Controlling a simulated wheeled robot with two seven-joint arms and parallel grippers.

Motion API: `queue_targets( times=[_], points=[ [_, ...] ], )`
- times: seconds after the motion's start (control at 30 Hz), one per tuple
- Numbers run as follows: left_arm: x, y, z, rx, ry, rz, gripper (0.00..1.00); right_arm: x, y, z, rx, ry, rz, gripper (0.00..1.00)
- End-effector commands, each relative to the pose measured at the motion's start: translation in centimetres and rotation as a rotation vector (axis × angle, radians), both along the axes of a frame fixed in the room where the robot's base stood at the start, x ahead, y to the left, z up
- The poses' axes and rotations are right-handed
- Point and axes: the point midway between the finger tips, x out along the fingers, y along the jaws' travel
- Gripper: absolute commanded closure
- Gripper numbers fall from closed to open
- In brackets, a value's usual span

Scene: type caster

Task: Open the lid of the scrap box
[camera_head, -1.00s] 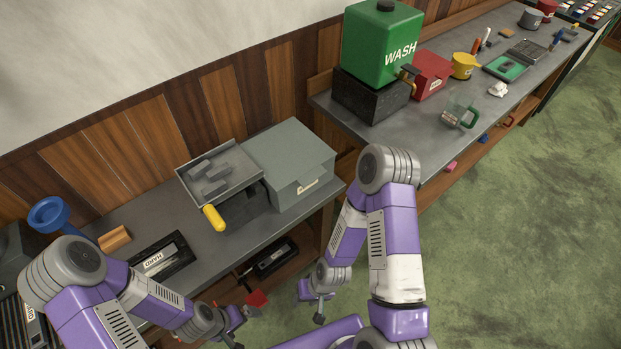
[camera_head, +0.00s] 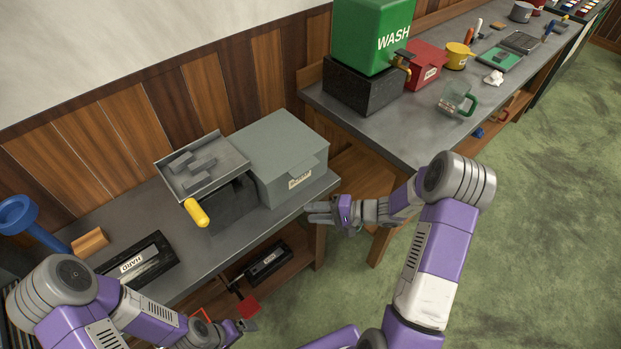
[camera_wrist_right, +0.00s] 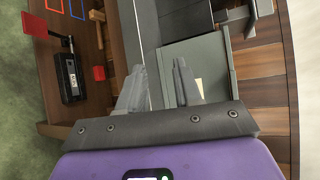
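The grey box (camera_head: 285,150) stands on the near bench with its lid shut. A small pale label (camera_head: 300,179) is on its front; I cannot read the text. I take it as the scrap box. It also shows in the right wrist view (camera_wrist_right: 205,58), past the fingers. My right gripper (camera_head: 311,212) is just in front of the bench edge, below and right of the box's front, apart from it. In the right wrist view (camera_wrist_right: 158,82) its two fingers stand apart with nothing between them. My left gripper (camera_head: 247,326) is low at the bench front; its fingers are too small to judge.
A tray of grey pieces with a yellow handle (camera_head: 197,212) stands left of the box. A black case marked HARD (camera_head: 135,262) lies further left. A lower shelf holds another black case (camera_head: 267,260). The second bench (camera_head: 400,130), with a green WASH tank (camera_head: 370,35), stands right.

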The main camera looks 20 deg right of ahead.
Motion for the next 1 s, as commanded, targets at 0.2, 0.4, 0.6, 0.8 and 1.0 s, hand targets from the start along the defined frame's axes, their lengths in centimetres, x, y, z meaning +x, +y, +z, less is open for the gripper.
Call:
queue_targets(
  times=[0.2, 0.4, 0.6, 0.8, 1.0],
  points=[
    [0.0, 0.0, -1.6, 0.000, 0.000, 0.000, 0.00, 3.9, -6.7, 5.8, 0.060, -0.334, -0.201, 0.66],
    [0.0, 0.0, -1.7, 0.000, 0.000, 0.000, 0.00, 5.2, -6.7, 6.9, 0.066, -0.385, -0.225, 0.66],
    [0.0, 0.0, -2.0, 0.000, 0.000, 0.000, 0.00, 7.6, -4.5, 6.8, 0.067, -0.382, -0.224, 0.66],
    [0.0, 0.0, -2.2, 0.000, 0.000, 0.000, 0.00, 9.5, -2.9, 6.7, 0.066, -0.379, -0.225, 0.66],
    [0.0, 0.0, -2.2, 0.000, 0.000, 0.000, 0.00, 10.0, -2.5, 6.8, 0.067, -0.378, -0.226, 0.66]
  ],
)
